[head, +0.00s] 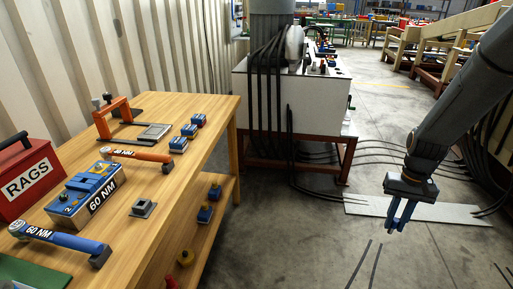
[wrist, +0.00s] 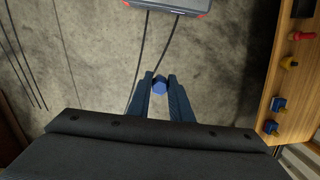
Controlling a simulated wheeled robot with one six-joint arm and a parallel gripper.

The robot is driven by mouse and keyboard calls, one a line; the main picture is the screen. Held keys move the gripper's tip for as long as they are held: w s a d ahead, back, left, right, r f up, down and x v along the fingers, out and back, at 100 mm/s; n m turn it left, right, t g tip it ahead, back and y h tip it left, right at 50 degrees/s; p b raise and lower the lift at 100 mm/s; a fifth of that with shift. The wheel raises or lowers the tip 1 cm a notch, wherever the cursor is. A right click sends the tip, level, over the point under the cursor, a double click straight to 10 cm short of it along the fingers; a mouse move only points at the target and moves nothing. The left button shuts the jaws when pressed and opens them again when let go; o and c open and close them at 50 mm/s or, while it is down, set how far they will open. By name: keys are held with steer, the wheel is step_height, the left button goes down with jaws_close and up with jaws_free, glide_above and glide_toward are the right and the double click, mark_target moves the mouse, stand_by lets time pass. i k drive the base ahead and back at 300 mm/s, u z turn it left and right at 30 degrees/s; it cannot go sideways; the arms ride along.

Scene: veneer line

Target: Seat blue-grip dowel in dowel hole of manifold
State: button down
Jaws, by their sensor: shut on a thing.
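My gripper (head: 397,222) hangs at the right of the head view, over open floor and well away from the wooden bench. In the wrist view its blue fingers (wrist: 160,78) are closed on the blue-grip dowel (wrist: 160,87), whose blue hexagonal end shows between the fingertips. The rest of the dowel is hidden. A blue-and-grey block (head: 88,190) marked 60 NM sits on the bench, and a small grey block with a square recess (head: 143,207) lies beside it. I cannot tell which thing is the manifold, and no dowel hole is clearly visible.
A white cabinet (head: 275,105) stands behind. Cables and a pale floor plate (head: 440,211) lie on the floor.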

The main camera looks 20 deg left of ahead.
mark_target(88, 185)
steer(key=z, duration=0.05)
steer(key=i, duration=2.15)
steer(key=u, duration=2.9)
